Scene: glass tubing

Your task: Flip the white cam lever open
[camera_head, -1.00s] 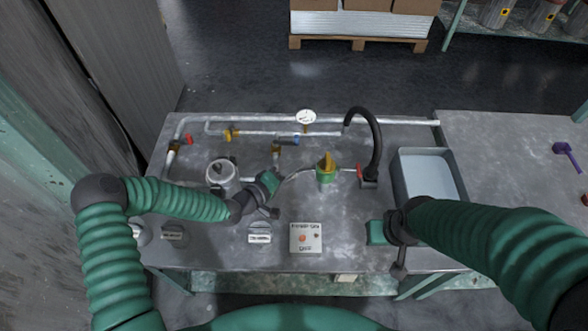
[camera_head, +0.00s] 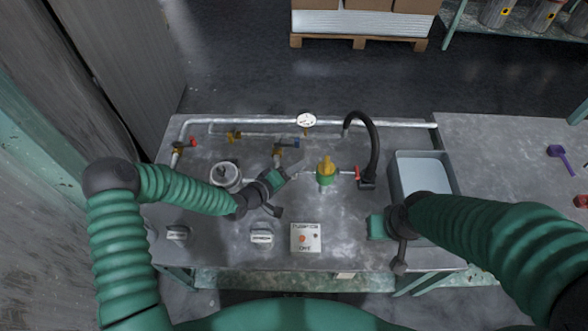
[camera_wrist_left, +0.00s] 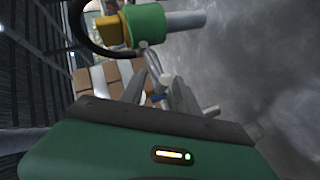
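I cannot make out a white cam lever for certain in either view. My left gripper (camera_head: 296,166) is over the middle of the bench, left of the green and yellow valve (camera_head: 326,171), pointing up and right. In the left wrist view its two grey fingers (camera_wrist_left: 158,84) are apart with nothing visible between them. The same valve (camera_wrist_left: 146,26) shows there beyond the fingers, at the top. My right gripper (camera_head: 376,228) is at the front right, beside the grey basin; its fingers are not clear.
The bench carries a pipe (camera_head: 395,124) with a round gauge (camera_head: 306,120), a black curved hose (camera_head: 376,140), a metal canister (camera_head: 225,173) and a switch box (camera_head: 305,238). The basin (camera_head: 400,188) stands at right. A purple tool (camera_head: 562,154) lies on the right bench.

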